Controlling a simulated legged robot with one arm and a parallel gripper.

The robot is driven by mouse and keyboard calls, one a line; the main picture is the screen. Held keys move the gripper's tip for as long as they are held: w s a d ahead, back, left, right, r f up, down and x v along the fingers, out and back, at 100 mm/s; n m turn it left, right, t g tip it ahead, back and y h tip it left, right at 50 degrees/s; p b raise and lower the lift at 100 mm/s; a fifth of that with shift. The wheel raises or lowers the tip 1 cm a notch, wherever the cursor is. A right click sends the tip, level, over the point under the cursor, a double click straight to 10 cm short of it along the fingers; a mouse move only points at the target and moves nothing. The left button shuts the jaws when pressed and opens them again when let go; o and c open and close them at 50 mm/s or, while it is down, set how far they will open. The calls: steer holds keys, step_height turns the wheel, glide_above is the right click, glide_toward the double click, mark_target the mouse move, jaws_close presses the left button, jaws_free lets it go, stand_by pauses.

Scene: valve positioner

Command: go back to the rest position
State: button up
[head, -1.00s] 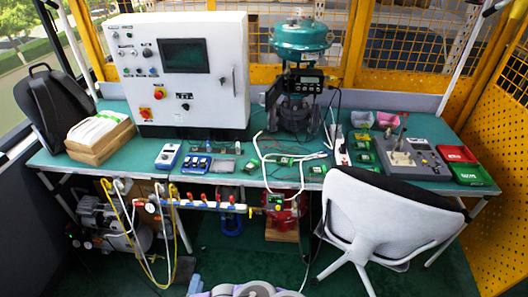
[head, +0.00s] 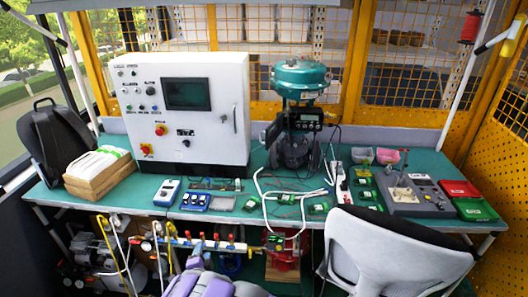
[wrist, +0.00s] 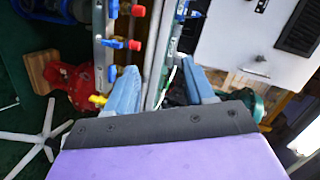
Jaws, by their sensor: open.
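My gripper (wrist: 160,82) shows in the wrist view with its two blue-grey fingers spread apart and nothing between them. In the head view my purple and grey arm rises from the bottom edge, below the front of the bench. The gripper is in front of the pipe manifold with red and blue valve handles, which shows in the wrist view (wrist: 108,45) and under the bench edge in the head view (head: 205,244). The teal-topped valve positioner (head: 300,78) stands upright on the bench, apart from the arm.
The green bench (head: 130,190) carries a white control cabinet (head: 185,110), a tray of papers (head: 98,172) and several small devices. A white chair (head: 395,250) stands at the front right. A red valve (head: 285,265) sits under the bench. Yellow mesh panels close the back.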

steer(key=w+d+r+n+g, duration=0.2)
steer(key=w+d+r, duration=0.1)
steer(key=d+r, duration=0.3)
steer(key=w+d+r+n+g, duration=0.2)
steer(key=w+d+r, duration=0.1)
steer(key=d+r, duration=0.3)
steer(key=s+d+r+n+g, duration=0.2)
steer(key=s+d+r+g, duration=0.1)
steer(key=s+d+r, duration=0.6)
steer(key=s+d+r+n+g, duration=0.2)
steer(key=s+d, duration=0.3)
steer(key=s, duration=0.9)
steer(key=s+d+r+n+g, duration=0.2)
steer(key=s+d+r+g, duration=0.2)
steer(key=s, duration=1)
steer(key=s+d+r+n+g+h, duration=0.1)
steer(key=s+d+r+n+g, duration=0.2)
steer(key=s+d, duration=0.4)
steer(key=s+g, duration=0.1)
steer(key=s, duration=0.7)
steer(key=shift+r, duration=0.35)
jaws_close()
